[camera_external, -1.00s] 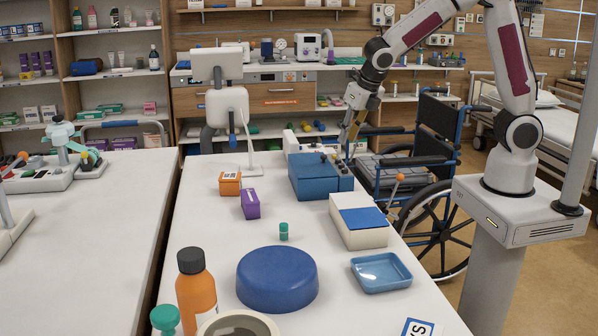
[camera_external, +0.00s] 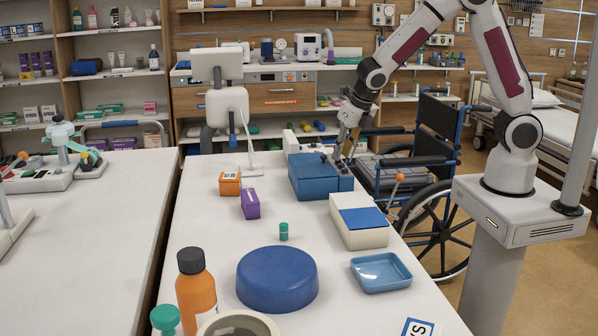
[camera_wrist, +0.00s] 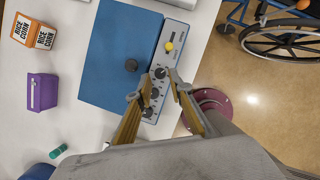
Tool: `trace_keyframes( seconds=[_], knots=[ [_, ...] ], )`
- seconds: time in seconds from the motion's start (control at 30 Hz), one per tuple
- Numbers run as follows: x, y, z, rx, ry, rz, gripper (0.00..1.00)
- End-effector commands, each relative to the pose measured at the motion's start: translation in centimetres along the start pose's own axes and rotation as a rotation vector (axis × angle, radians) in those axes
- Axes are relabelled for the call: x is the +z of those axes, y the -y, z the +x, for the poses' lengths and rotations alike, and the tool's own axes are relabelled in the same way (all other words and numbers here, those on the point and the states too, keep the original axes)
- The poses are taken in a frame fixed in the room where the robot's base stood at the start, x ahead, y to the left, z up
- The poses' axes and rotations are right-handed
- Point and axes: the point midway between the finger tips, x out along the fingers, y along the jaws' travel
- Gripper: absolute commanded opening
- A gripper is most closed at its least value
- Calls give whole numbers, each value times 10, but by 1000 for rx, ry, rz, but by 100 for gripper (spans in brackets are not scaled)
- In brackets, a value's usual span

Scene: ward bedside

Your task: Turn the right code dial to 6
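The blue box (camera_external: 315,177) stands at the table's right side; in the wrist view its blue lid (camera_wrist: 110,45) bears a dark knob (camera_wrist: 131,65). Its grey panel (camera_wrist: 175,30) carries a row of dark dials: an upper dial (camera_wrist: 160,72), a middle dial (camera_wrist: 154,93) and a lower dial (camera_wrist: 148,112). Their numbers are too small to read, so I cannot tell which setting each shows. My gripper (camera_external: 343,158) is over the panel. In the wrist view its fingers (camera_wrist: 160,80) are open and apart, with the upper and middle dials showing between them. Contact cannot be told.
A yellow knob (camera_wrist: 169,46) sits on the panel above the dials. An orange box (camera_external: 230,183) and a purple box (camera_external: 250,204) stand left of the blue box. A white box with a blue top (camera_external: 362,219) is in front. A wheelchair (camera_external: 425,150) is beside the table.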

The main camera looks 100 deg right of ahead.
Motion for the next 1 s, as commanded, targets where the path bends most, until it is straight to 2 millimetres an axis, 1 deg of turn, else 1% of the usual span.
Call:
trace_keyframes(
  seconds=[0.1,0.23,0.63,0.67,0.7,0.73,1.0],
  knots=[
    [0,0,10,-2,-1,0,21],
    [0,0,16,-1,-1,0,21],
    [0,0,18,0,0,1,21],
    [0,0,18,0,0,1,13],
    [0,0,18,0,0,1,2],
    [0,0,18,0,0,1,0],
    [0,0,18,-2,0,4,0]
  ],
)
